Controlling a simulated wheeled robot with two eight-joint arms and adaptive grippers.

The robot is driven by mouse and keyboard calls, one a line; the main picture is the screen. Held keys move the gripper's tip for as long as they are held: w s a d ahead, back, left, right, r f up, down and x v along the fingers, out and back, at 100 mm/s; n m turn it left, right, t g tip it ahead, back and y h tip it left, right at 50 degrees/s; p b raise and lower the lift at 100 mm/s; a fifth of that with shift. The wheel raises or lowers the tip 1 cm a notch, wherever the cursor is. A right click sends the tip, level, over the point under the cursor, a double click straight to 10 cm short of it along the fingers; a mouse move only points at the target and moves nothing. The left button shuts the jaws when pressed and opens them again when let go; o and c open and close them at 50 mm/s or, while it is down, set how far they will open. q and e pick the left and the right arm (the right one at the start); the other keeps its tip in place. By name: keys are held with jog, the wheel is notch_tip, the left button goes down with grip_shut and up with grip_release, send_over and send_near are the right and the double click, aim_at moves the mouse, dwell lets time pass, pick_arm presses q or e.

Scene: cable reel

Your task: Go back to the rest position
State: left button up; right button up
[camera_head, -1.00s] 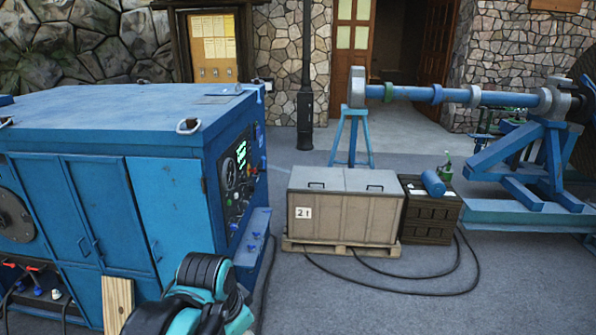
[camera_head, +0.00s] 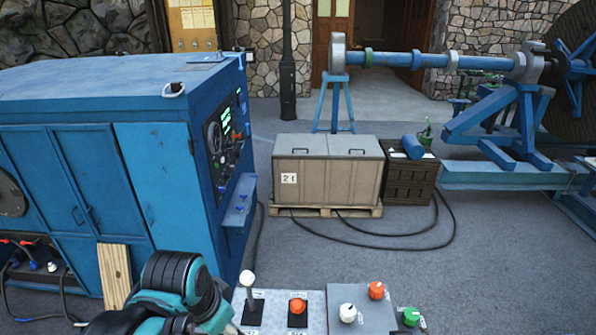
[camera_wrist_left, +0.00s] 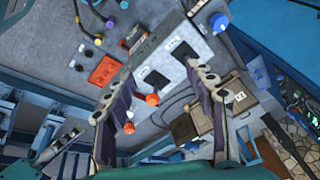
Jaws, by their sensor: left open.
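My left gripper (camera_wrist_left: 158,68) is open, with its two fingers apart and nothing between them in the left wrist view. A grey control panel with knobs, an orange plate (camera_wrist_left: 103,70) and red-orange knobs lies beyond the fingers there. In the head view my left arm shows at the bottom, left of centre, and its gripper cannot be made out. My right gripper is not in view.
A large blue machine cabinet (camera_head: 160,170) fills the left. A wooden crate (camera_head: 328,172) on a pallet and a dark crate (camera_head: 408,178) stand mid-floor, with a black cable (camera_head: 400,234) around them. A blue reel stand (camera_head: 495,130) is at right. Grey floor is clear at lower right.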

pick_arm(q)
jog(key=a+f+n+t+b, duration=0.1)
jog(key=a+f+n+b, duration=0.1)
jog(key=f+b, duration=1.4)
jog(key=a+f+n+t+b, duration=0.2)
jog(key=f+n+b, duration=0.3)
jog(key=f+b, duration=1.1)
notch_tip(320, 180, down, 9)
jog(key=shift+s+r+t+y, duration=0.2)
jog(key=shift+s+t+y, duration=0.05)
jog(key=shift+t+y, duration=0.05)
jog(key=shift+d, duration=0.1)
